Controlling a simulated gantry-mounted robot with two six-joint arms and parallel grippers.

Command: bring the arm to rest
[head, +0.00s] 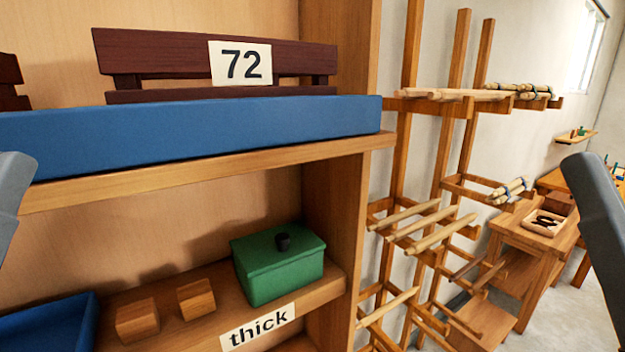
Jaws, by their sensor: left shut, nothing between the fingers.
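Only grey links of my arms show, one at the left edge and one at the right edge of the head view. No fingers of either gripper can be seen. Neither arm link visibly holds anything. A wooden shelf unit (337,200) fills the left and middle. A green lidded box (277,272) with a dark knob sits on its lower shelf, behind a label reading "thick" (258,327). Two small wooden blocks, a left one (138,320) and a right one (197,299), stand left of the box.
A long blue bin (200,130) lies on the upper shelf, with a dark wooden piece marked "72" (241,64) behind it. A blue tray (50,325) is at lower left. A wooden rack (450,90) with poles and a workbench (520,235) stand right.

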